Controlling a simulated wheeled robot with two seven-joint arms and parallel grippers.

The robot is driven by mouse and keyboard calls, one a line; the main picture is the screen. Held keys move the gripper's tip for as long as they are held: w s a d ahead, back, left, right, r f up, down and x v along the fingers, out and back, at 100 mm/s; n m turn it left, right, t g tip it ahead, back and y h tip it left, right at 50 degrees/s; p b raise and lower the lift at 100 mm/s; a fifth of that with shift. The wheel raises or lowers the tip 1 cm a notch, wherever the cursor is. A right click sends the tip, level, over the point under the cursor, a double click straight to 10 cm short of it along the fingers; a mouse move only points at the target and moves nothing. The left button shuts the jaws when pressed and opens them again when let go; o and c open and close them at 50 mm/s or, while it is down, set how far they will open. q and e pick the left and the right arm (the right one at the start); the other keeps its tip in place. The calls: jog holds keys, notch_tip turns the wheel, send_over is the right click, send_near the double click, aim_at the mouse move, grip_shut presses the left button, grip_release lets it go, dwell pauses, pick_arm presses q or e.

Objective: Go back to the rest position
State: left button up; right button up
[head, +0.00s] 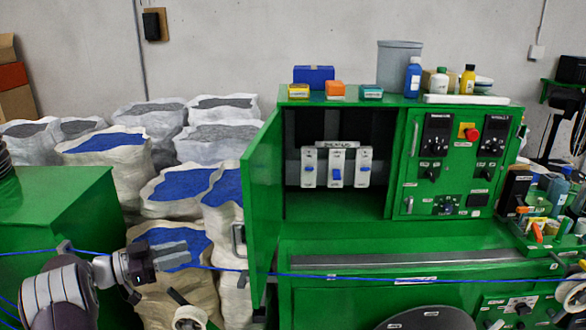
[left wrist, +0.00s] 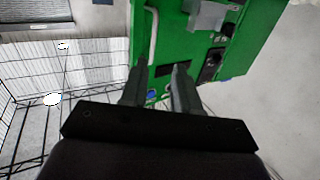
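My left gripper (head: 188,252) is in the lower left of the head view, with its fingers pointing right. In the left wrist view its two fingers (left wrist: 160,80) are apart with nothing between them, so it is open and empty. The blue cable (head: 330,276) runs across the head view from the left, past my left gripper and along the front of the green machine. I cannot tell whether the cable touches the gripper. My right gripper does not show clearly in either view.
The green machine (head: 340,240) fills the right, its cabinet door (head: 262,190) open toward the left. Several white sacks (head: 115,150) stand behind my left gripper. A green box (head: 60,205) is at the far left. Bottles and small boxes stand on the machine top.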

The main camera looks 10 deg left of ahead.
pick_arm(q)
jog(key=w+a+f+n+t+y, duration=0.45)
jog(key=a+y, duration=0.25)
jog(key=y, duration=0.2)
jog(key=s+f+n+g+y+b, duration=0.1)
jog(key=s+f+n+g+y, duration=0.5)
jog(key=f+y, duration=0.25)
jog(key=s+d+g+h+b, duration=0.2)
jog(key=s+d+g, duration=0.6)
jog(key=s+d, duration=1.5)
jog(key=d+h, duration=0.1)
jog(key=d, duration=0.2)
jog(key=shift+d+f, duration=0.2)
